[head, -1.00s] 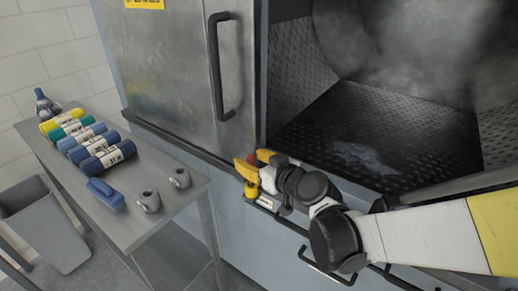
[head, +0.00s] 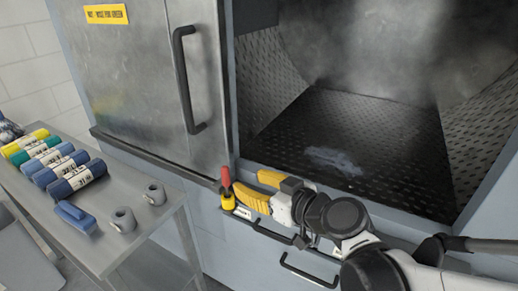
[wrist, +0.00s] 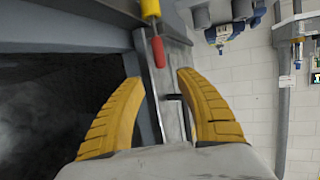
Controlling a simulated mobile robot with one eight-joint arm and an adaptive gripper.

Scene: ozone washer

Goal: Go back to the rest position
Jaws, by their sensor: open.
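My gripper (head: 246,183) is open, its two yellow fingers apart at the front ledge of the washer, just right of a small red and yellow handle (head: 227,178). In the wrist view my gripper (wrist: 156,76) has nothing between its fingers. The handle (wrist: 158,52) shows there beyond the fingertips, apart from them. My arm is bent and reaches in from the lower right of the head view.
The washer chamber (head: 350,135) stands open behind my arm, with a wet patch on its floor. A sliding door (head: 140,80) is at its left. A metal table (head: 150,225) at left bears several rolls, a blue brush (head: 75,216) and two grey cups (head: 122,220).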

